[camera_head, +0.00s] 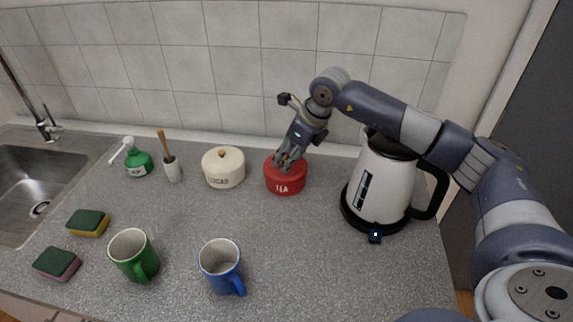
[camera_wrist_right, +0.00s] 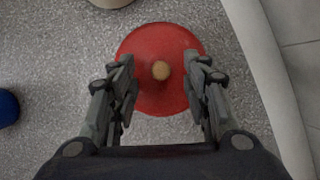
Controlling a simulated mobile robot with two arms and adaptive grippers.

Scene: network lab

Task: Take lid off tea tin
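The red tea tin (camera_head: 286,184) stands upright on the counter between the cream sugar tin and the kettle. Its red lid (camera_wrist_right: 160,42) with a round wooden knob (camera_wrist_right: 160,70) fills the middle of the right wrist view. My right gripper (camera_head: 283,166) points down at the lid from above. In the right wrist view its fingers (camera_wrist_right: 160,75) are open, one on each side of the knob, with a gap to it on both sides. In the head view the gripper hides the knob. My left gripper is not in view.
The cream sugar tin (camera_head: 223,170) stands just left, and the white kettle (camera_head: 381,178) stands right, under my right arm. A green mug (camera_head: 133,258) and a blue mug (camera_head: 220,268) stand in front. Counter between the tea tin and mugs is clear. A tiled wall is behind.

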